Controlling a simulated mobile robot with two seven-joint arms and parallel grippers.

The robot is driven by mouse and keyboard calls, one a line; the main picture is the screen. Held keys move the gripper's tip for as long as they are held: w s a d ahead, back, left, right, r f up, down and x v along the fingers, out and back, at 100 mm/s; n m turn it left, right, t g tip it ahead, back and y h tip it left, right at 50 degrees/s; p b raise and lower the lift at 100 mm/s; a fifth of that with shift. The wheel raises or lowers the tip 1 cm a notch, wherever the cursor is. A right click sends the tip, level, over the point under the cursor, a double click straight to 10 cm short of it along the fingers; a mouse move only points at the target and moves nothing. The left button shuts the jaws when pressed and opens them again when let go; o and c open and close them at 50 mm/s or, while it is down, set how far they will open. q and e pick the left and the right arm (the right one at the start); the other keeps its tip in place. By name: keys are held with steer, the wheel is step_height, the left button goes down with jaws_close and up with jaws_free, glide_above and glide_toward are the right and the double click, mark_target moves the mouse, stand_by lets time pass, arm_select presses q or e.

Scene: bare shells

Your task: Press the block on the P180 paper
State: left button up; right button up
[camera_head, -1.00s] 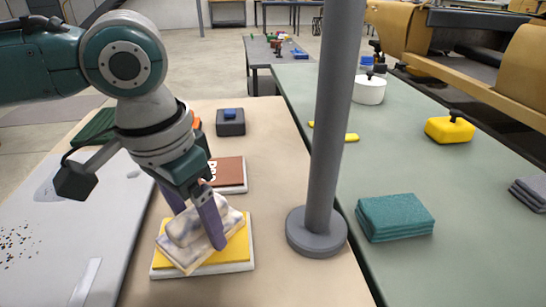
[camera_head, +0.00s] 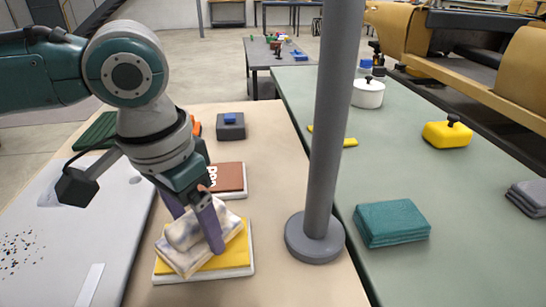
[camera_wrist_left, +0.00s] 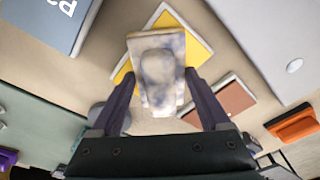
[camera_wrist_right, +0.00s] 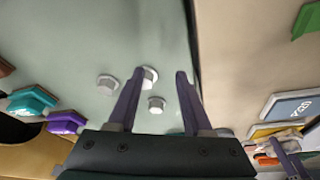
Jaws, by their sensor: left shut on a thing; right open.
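My left gripper (camera_head: 194,230) is shut on the block (camera_head: 184,236), a mottled whitish piece with a raised grip and a flat base. The block is over the yellow paper (camera_head: 238,252), set at an angle to it, and hides most of its face; no label shows there. I cannot tell whether the base touches the paper. The left wrist view shows the block (camera_wrist_left: 157,58) between the fingers. Behind it lies a brown paper (camera_head: 232,178) with a partly hidden label. A blue paper (camera_wrist_left: 58,22) reads "P2…". My right gripper (camera_wrist_right: 160,75) is open and empty.
A grey post (camera_head: 325,150) on a round base stands right of the papers. A small dark grey box (camera_head: 230,126) is farther back. On the green table are a folded teal cloth (camera_head: 392,222), a yellow handled block (camera_head: 447,135) and a white pot (camera_head: 368,93).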

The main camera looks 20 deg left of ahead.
mark_target(194, 217)
arm_select(q)
steer(key=shift+r+p, duration=3.2)
steer(key=shift+p, duration=0.45)
steer(key=shift+w+d, duration=0.1)
